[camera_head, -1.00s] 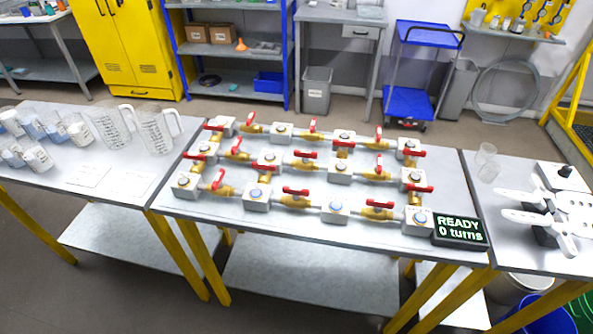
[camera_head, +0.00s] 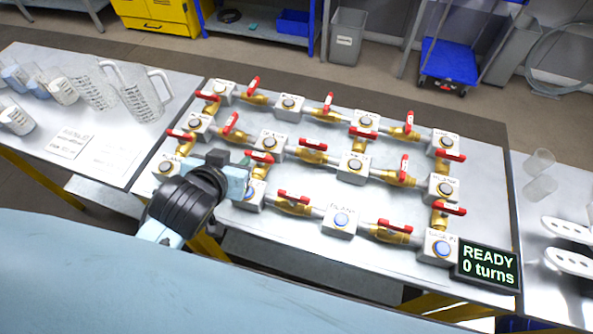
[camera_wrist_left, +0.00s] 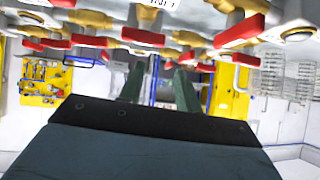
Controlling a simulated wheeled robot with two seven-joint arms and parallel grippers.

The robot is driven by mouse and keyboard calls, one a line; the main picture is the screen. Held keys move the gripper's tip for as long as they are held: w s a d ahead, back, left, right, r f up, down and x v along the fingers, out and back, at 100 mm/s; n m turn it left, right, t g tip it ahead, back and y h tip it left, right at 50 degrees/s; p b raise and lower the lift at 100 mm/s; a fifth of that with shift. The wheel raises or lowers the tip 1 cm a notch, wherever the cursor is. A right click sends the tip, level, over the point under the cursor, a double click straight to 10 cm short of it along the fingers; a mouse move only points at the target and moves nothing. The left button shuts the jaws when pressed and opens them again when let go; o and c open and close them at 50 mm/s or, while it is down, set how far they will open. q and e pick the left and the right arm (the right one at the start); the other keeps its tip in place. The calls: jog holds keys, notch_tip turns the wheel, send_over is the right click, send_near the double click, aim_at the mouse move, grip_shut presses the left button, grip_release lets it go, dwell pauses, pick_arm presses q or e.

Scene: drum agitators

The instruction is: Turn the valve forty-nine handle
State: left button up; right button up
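The valve board on the middle table carries several brass valves with red lever handles, such as a front one (camera_head: 293,196), a front-right one (camera_head: 394,226) and a middle one (camera_head: 313,147). The small labels are too small to read, so I cannot tell which valve is forty-nine. My left gripper (camera_head: 235,178) is over the board's front left and covers part of a valve there. In the left wrist view its two fingers (camera_wrist_left: 158,82) are apart with nothing between them, and red handles (camera_wrist_left: 143,36) show beyond. My right gripper is not in view.
A black display (camera_head: 488,267) at the board's front right reads "READY 0 turns". Grey blocks with round buttons (camera_head: 341,221) join the valves. Clear jugs (camera_head: 140,95) stand on the left table; clear cups (camera_head: 540,172) and white tools (camera_head: 568,262) are on the right.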

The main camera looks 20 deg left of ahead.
pick_arm(q)
jog(key=w+d+r+m+t+h, duration=0.1)
jog(key=w+d+r+t+h, duration=0.15)
jog(key=r, duration=0.35)
jog(key=w+d+r+t+h, duration=0.1)
jog(key=w+d+r+t, duration=0.1)
jog(key=r+t, duration=0.35)
jog(key=w+d+r+m+t+h, duration=0.1)
jog(key=w+d+r+h, duration=0.1)
jog(key=r, duration=0.5)
jog(key=s+d+r+m+g+h, duration=0.3)
jog(key=d+m+g+h, duration=0.25)
jog(key=m+h, duration=0.25)
jog(key=s+d+r+m+g+h, duration=0.35)
jog(key=d+m+g+h, duration=0.2)
jog(key=m+h, duration=0.2)
jog(key=m+g+y, duration=0.1)
jog(key=g+y, duration=0.8)
jog(key=y, duration=0.6)
send_near(293, 194)
jog(key=x, duration=0.8)
jog(key=shift+d+f+p, duration=0.15)
jog(key=shift+f+p, duration=0.1)
jog(key=shift+p, duration=0.15)
jog(key=shift+c, duration=0.3)
